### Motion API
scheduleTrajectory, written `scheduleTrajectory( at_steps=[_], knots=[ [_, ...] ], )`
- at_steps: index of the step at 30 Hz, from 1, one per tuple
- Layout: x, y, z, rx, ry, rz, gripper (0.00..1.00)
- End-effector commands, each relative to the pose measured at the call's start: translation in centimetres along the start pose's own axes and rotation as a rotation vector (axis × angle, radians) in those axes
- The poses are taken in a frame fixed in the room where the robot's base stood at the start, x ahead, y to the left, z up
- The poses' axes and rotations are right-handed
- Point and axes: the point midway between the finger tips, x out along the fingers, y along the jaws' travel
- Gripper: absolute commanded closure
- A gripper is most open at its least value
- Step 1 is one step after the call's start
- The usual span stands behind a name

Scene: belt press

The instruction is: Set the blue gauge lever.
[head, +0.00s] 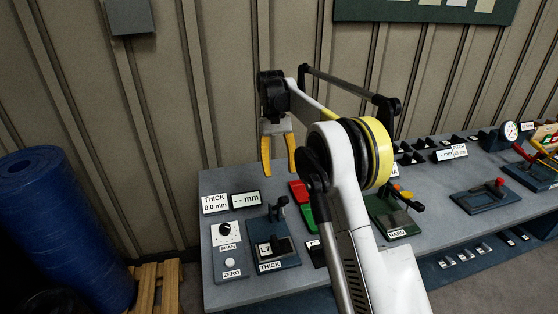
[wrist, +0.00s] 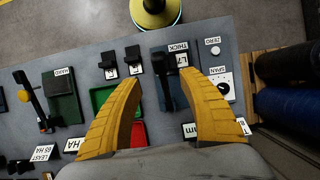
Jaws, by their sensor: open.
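The blue thickness gauge (head: 282,258), labelled THICK, sits near the left end of the grey bench, with a dark lever (head: 281,206) standing at its back and a piece marked L7 on it. In the wrist view the blue gauge (wrist: 172,98) and its dark lever (wrist: 160,63) appear between and just beyond my fingertips. My gripper (head: 279,170) is open, yellow fingers pointing down, empty and above the bench behind the gauge. In the wrist view my gripper (wrist: 162,80) shows its two fingers well apart, touching nothing visible. The exact height over the lever is unclear.
A panel with SPAN knob (head: 225,230) and ZERO button lies left of the gauge. Behind stand a THICK 8.0 mm card (head: 215,203) and a blank "-- mm" display (head: 245,199). Red (head: 299,191) and green (head: 307,217) trays and the HARD gauge (head: 397,222) lie right.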

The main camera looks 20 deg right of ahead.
Motion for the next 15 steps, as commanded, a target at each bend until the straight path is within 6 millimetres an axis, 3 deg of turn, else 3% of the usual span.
scheduleTrajectory(
  at_steps=[6, 15],
  knots=[
    [-3.0, 0.0, 0.0, 0.000, 0.000, 0.000, 0.51],
    [-3.8, 0.0, 0.0, 0.000, 0.000, 0.000, 0.51]
  ],
)
